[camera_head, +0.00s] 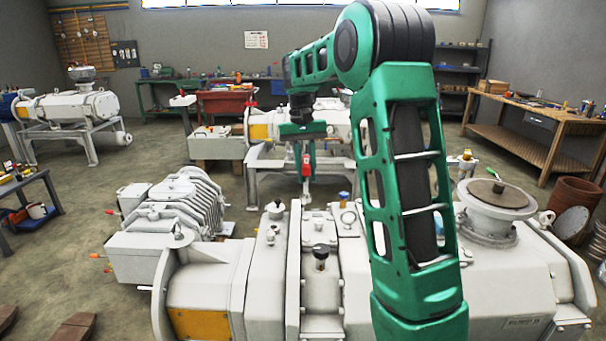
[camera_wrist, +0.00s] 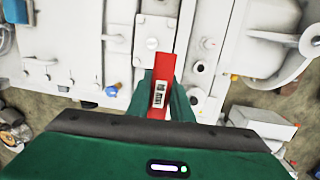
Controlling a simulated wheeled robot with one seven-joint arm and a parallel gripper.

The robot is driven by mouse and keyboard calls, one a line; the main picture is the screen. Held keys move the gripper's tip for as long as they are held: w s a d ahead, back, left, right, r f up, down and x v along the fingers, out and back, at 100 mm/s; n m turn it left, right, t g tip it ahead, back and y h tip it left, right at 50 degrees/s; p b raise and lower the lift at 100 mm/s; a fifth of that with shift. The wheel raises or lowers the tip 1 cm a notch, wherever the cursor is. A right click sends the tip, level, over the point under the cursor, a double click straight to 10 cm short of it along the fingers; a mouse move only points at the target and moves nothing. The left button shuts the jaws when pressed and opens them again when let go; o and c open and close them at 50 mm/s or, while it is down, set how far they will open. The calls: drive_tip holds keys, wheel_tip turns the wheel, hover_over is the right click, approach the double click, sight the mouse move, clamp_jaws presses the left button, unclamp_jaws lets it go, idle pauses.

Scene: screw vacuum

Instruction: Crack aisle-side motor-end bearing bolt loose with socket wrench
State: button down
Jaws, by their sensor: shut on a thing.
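My gripper (camera_head: 306,143) is shut on a tool with a red handle, taken to be the socket wrench (camera_head: 306,166). In the head view the tool hangs down with a pale lower end near the far side of the white vacuum pump (camera_head: 210,288). In the wrist view the red handle (camera_wrist: 160,92) with a white label sits between the green fingers of my gripper (camera_wrist: 164,92), over the white machine housing (camera_wrist: 150,45). The tool's working end is hidden in the wrist view. I cannot tell whether it touches a bolt, or which bolt is the motor-end bearing bolt.
A finned white unit (camera_head: 175,205) stands left of the pump. Another white pump on a stand (camera_head: 262,170) is behind. A wooden workbench (camera_head: 545,115) is at the right and a small table (camera_head: 25,182) at the left.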

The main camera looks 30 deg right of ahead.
sight(306, 195)
drive_tip(key=shift+f, duration=2.75)
drive_tip(key=shift+s+f, duration=0.1)
drive_tip(key=shift+f, duration=0.5)
drive_tip(key=shift+a+n, duration=0.1)
drive_tip(key=shift+n, duration=0.3)
drive_tip(key=shift+n+h, duration=0.5)
drive_tip(key=shift+n, duration=2)
drive_tip(key=shift+n+t, duration=0.3)
drive_tip(key=shift+n, duration=1.2)
drive_tip(key=shift+n+h, duration=0.3)
drive_tip(key=shift+n, duration=1.7)
drive_tip(key=shift+t, duration=0.3)
drive_tip(key=shift+r, duration=0.15)
drive_tip(key=shift+r, duration=1.4)
